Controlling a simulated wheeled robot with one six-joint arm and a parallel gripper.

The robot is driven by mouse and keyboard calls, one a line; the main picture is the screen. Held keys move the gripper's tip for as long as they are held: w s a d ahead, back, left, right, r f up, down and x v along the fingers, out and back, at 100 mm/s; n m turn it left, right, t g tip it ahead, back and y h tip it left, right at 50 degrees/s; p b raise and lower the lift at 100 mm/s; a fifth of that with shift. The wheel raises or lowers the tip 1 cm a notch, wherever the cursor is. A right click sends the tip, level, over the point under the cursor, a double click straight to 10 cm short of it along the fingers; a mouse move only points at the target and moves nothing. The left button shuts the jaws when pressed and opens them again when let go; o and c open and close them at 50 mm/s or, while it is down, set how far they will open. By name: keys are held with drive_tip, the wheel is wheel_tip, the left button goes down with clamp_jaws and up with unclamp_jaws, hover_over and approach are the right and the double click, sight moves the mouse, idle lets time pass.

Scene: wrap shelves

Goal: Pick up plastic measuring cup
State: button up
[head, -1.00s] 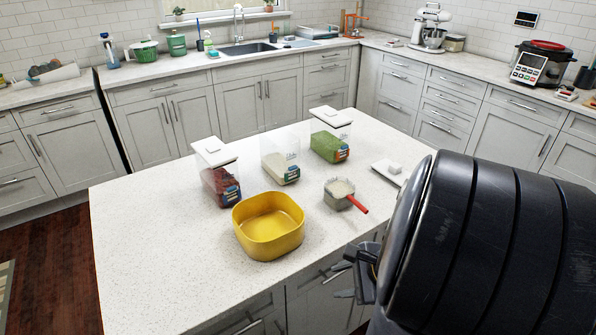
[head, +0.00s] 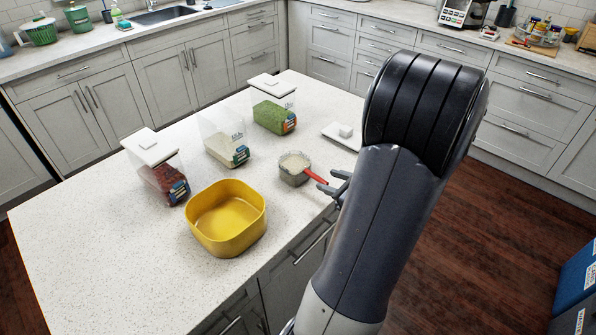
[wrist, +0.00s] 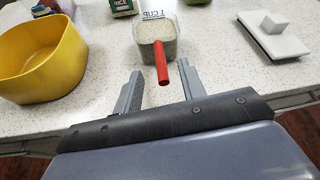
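The plastic measuring cup (head: 294,168) stands upright on the white speckled counter. It is clear, holds a pale grainy filling and has a red handle (head: 315,176) pointing towards my gripper. The cup also shows in the wrist view (wrist: 158,42), with its red handle (wrist: 161,63) reaching towards the space between my fingers. My gripper (head: 333,187) is at the counter's front edge by the handle's end. In the wrist view my gripper (wrist: 160,84) is open, one finger on each side of the handle's end, and not closed on it.
A yellow bowl (head: 228,222) stands left of the cup. Clear containers with red (head: 160,180), white (head: 222,143) and green (head: 272,112) contents stand behind. A white lid (head: 343,134) lies to the right. The counter's left part is bare.

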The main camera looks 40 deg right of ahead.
sight(313, 174)
drive_tip(key=shift+r+p+x, duration=0.2)
drive_tip(key=shift+p+x, duration=0.4)
drive_tip(key=shift+x, duration=2.75)
drive_tip(key=shift+a, duration=0.1)
clamp_jaws()
